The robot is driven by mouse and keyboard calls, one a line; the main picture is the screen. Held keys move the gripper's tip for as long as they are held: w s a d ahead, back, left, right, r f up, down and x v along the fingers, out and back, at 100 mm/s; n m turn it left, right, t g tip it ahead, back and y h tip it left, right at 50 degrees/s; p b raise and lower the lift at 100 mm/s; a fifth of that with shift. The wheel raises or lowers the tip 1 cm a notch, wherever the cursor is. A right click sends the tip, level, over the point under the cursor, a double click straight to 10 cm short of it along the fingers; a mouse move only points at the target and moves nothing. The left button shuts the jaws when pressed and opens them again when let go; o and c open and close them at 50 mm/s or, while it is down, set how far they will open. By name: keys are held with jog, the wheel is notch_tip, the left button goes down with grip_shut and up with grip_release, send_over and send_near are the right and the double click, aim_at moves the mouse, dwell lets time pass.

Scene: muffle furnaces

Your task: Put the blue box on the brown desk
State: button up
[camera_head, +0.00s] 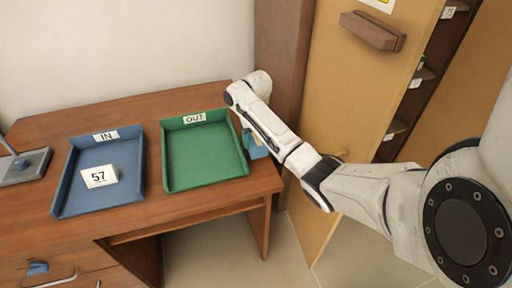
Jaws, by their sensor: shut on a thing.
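The brown desk (133,106) fills the left and middle of the view. A small blue box (257,149) shows at the desk's right edge, just right of the green tray. My gripper (248,140) is mostly hidden behind my own forearm and wrist. It is shut on the blue box. I cannot tell whether the box touches the desk top or is held above it.
A blue IN tray (70,178) holding a white card marked 57 (99,176) and a green OUT tray (205,160) take up much of the desk top. A grey device (22,168) sits at far left. An open tan cabinet door (345,100) stands close right of the desk.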

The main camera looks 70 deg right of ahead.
jog(key=shift+d+f, duration=0.25)
jog(key=shift+f, duration=1.55)
jog(key=shift+f, duration=0.1)
jog(key=o, duration=1)
jog(key=shift+c, duration=0.2)
